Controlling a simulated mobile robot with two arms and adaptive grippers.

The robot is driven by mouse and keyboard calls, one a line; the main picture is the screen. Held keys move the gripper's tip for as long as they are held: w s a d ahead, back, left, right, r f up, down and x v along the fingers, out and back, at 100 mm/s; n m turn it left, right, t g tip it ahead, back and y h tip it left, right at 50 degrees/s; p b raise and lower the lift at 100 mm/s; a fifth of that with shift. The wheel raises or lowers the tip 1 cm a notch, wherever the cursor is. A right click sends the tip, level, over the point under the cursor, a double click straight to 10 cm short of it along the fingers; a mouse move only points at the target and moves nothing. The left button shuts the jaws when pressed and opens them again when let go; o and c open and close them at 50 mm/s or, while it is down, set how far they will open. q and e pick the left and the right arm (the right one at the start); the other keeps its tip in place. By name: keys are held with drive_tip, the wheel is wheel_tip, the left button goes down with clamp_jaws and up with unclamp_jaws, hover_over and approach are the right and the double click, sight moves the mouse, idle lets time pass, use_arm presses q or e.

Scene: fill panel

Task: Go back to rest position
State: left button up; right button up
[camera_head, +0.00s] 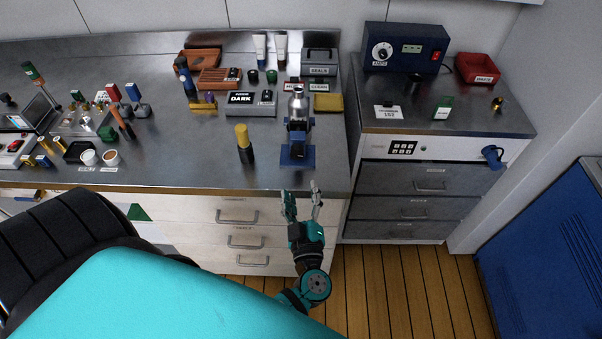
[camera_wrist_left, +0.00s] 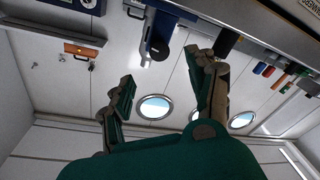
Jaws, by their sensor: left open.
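My left gripper (camera_head: 302,200) is teal and grey. In the head view it stands just in front of the workbench's front edge, below the blue stand (camera_head: 298,155) that holds a silver bottle (camera_head: 298,103). Its two fingers are spread with nothing between them. In the left wrist view the open fingers (camera_wrist_left: 168,88) point up toward a white wall with round windows (camera_wrist_left: 155,107), and the space between them is empty. My right gripper does not show in either view.
The metal workbench (camera_head: 190,140) carries many small items, including a black-and-yellow bottle (camera_head: 244,145) near the front. To the right stand a drawer cabinet (camera_head: 415,190) with a blue power unit (camera_head: 403,48) and a blue locker (camera_head: 550,250). The wooden floor (camera_head: 400,290) between them is clear.

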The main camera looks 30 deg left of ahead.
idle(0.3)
use_arm(q)
drive_tip(key=d+f+m+t+h+b, duration=0.1)
drive_tip(key=d+f+m+h, duration=0.35)
drive_tip(key=f, duration=0.45)
drive_tip(key=d+f+m+t+h+b, duration=0.1)
drive_tip(key=d+f+m+h, duration=0.2)
drive_tip(key=f+m+h, duration=0.35)
drive_tip(key=s+d+f+m+g+h+b, duration=0.1)
drive_tip(key=s+f+m+g, duration=0.15)
drive_tip(key=s+f, duration=0.45)
drive_tip(key=s+d+f+m+g+h+b, duration=0.1)
drive_tip(key=s+f+g, duration=0.15)
drive_tip(key=f, duration=0.85)
drive_tip(key=s+a+f+g, duration=0.2)
drive_tip(key=s+f, duration=0.3)
drive_tip(key=s, duration=0.3)
drive_tip(key=s+a+f+m+g+y, duration=0.1)
drive_tip(key=s+a+f+g, duration=0.2)
drive_tip(key=s+f, duration=0.3)
drive_tip(key=s+a+f+m+g+b, duration=0.1)
drive_tip(key=s+a+f+g, duration=0.2)
drive_tip(key=s, duration=0.8)
wheel_tip(320, 180, down, 2)
drive_tip(key=shift+a+f+g, duration=0.2)
drive_tip(key=shift+g, duration=0.9)
drive_tip(key=shift+m, duration=0.25)
